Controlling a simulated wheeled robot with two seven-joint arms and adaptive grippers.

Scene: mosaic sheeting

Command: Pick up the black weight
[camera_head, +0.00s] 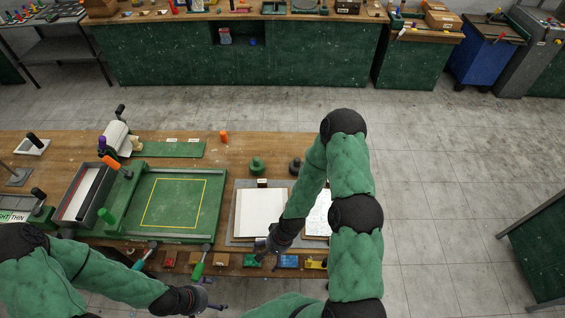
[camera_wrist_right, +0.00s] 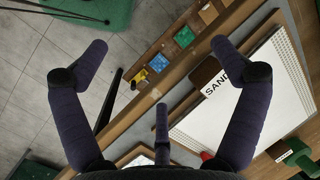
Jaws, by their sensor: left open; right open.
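A black weight (camera_head: 295,166) stands on the wooden workbench (camera_head: 290,143) in the head view, just left of my right arm and behind the white sheets. A similar green weight (camera_head: 257,165) stands to its left. My right gripper (camera_head: 266,247) is over the bench's front edge, well in front of the black weight. In the right wrist view its fingers (camera_wrist_right: 160,48) are spread wide with nothing between them. I cannot make out the black weight in that view. My left gripper (camera_head: 205,302) is low at the front, below the bench edge, open and away from both weights.
A green board with a yellow outline (camera_head: 176,202) lies left of a white sheet (camera_head: 261,214). An orange cylinder (camera_head: 223,137) stands near the back edge. Small coloured blocks, including a blue one (camera_head: 288,261), line the front edge.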

